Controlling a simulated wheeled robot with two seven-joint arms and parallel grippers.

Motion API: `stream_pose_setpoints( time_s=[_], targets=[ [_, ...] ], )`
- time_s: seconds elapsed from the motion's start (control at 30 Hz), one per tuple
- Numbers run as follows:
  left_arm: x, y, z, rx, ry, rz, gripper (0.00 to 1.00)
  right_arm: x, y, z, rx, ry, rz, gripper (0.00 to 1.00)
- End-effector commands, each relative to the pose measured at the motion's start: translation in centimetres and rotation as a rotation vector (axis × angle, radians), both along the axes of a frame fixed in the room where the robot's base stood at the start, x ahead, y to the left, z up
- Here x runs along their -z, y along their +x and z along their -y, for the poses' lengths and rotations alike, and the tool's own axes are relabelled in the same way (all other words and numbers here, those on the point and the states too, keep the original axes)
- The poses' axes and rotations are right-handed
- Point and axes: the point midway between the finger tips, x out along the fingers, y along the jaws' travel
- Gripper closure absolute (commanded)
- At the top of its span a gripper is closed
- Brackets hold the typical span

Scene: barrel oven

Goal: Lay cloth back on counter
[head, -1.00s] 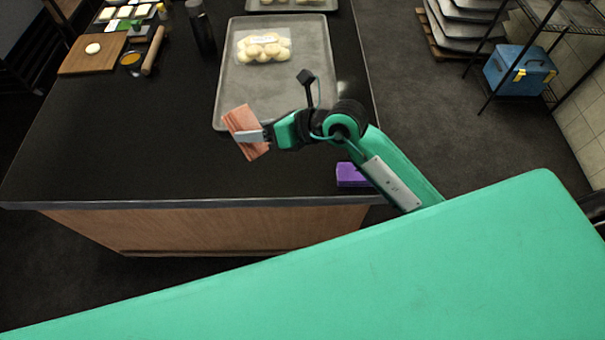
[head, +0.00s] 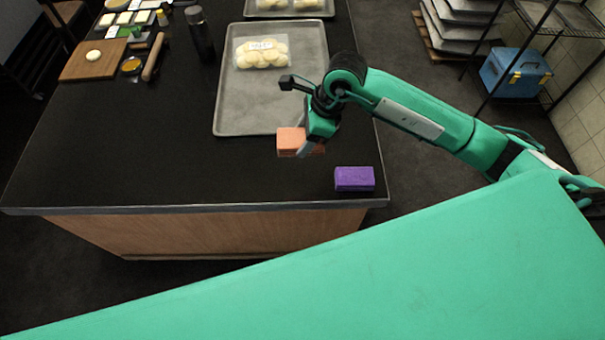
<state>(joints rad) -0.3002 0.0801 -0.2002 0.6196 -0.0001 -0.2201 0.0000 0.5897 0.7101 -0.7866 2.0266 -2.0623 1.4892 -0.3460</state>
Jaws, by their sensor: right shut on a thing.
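An orange-pink folded cloth (head: 291,141) is in my right gripper (head: 307,148), whose arm comes in from the right. The gripper is shut on the cloth's right part and points downward. The cloth is over the black counter (head: 150,165), near its front right part, just in front of the tray. I cannot tell whether it touches the counter top. My left gripper is not in view.
A purple block (head: 354,179) lies at the counter's front right corner, near the cloth. A grey tray (head: 232,112) with a bag of dough pieces (head: 262,52) lies behind. A dark bottle (head: 199,35), rolling pin (head: 154,58) and wooden board (head: 92,66) stand farther left. The counter's front left is clear.

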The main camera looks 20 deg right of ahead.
Motion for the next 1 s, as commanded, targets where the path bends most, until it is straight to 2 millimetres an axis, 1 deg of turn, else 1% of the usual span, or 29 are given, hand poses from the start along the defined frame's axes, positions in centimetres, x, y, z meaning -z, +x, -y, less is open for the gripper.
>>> stream_pose_setpoints(
  time_s=[0.03,0.1,0.3,0.43,0.5,0.67,0.9,1.0],
  targets=[
    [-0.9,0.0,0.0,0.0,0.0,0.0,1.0,1.0,-0.2,0.0,0.002,0.0,-0.009,0.6],
    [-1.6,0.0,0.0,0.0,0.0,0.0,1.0,2.9,-0.2,0.0,0.002,-0.001,-0.009,0.6],
    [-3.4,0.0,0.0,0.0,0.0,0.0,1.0,8.3,-0.2,-0.1,0.004,0.002,-0.007,0.6],
    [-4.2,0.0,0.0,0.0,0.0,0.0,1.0,11.3,-0.2,-0.1,0.003,0.002,-0.005,0.6],
    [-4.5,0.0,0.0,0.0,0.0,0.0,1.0,12.4,-0.1,-0.1,0.003,0.002,-0.004,0.6],
    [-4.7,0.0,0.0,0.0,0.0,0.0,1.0,13.8,-0.1,-0.1,0.001,0.003,-0.002,0.6],
    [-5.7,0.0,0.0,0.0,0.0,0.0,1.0,16.8,-0.1,-0.1,0.002,0.003,-0.002,0.6],
    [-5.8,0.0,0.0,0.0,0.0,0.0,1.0,17.4,-0.1,-0.1,0.001,0.003,-0.002,0.6]
  ],
)
